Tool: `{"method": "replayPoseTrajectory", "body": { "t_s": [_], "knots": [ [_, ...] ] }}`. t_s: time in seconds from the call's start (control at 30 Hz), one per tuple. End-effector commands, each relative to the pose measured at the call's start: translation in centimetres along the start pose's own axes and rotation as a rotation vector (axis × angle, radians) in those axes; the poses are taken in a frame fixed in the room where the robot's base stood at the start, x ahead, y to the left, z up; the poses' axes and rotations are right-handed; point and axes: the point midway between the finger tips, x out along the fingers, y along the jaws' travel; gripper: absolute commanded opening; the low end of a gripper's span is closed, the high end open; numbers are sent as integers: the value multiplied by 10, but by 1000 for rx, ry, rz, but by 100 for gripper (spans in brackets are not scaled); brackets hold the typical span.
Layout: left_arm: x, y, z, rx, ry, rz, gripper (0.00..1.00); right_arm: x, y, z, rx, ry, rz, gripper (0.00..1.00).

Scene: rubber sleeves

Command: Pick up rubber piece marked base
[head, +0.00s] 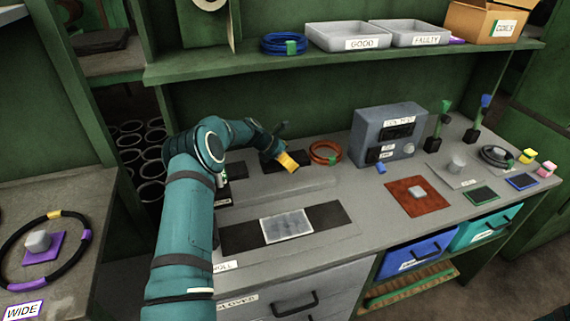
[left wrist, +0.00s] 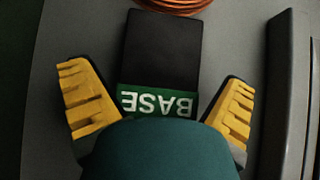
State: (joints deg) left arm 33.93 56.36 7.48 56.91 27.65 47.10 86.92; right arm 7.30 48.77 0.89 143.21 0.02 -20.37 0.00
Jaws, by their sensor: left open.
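The rubber piece marked BASE (left wrist: 162,52) is a black rectangle with a green label band (left wrist: 157,104) in the left wrist view; the lettering appears upside down. In the head view the dark piece (head: 269,159) lies on the raised grey ledge, partly covered by my gripper. My left gripper (head: 288,160) is open, its yellow fingers on either side of the piece, with gaps to both edges in the left wrist view. Its height above the piece is unclear. Part of the green label is hidden behind my gripper body. My right gripper is not in view.
A copper-coloured coil (head: 325,152) lies just right of the piece. A grey-blue control box (head: 366,130) stands further right. Black strips and a pale translucent sheet (head: 286,225) lie in front. Above is a green shelf (head: 235,66) with trays.

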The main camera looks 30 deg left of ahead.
Motion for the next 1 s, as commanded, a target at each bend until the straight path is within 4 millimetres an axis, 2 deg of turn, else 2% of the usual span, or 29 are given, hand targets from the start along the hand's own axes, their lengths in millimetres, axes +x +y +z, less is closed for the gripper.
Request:
{"method": "replayPoseTrajectory", "body": {
  "t_s": [0.2,0.27,0.3,0.4,0.8,1.0],
  "knots": [
    [1,1,1,1,0,2,100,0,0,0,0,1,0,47],
    [1,1,1,1,0,2,82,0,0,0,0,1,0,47],
    [1,1,1,1,0,2,68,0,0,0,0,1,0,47],
    [1,1,0,1,0,2,37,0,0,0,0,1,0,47],
    [0,1,1,1,0,3,35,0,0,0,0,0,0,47],
    [-17,1,18,4,-2,4,34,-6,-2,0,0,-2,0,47]
  ]
}}
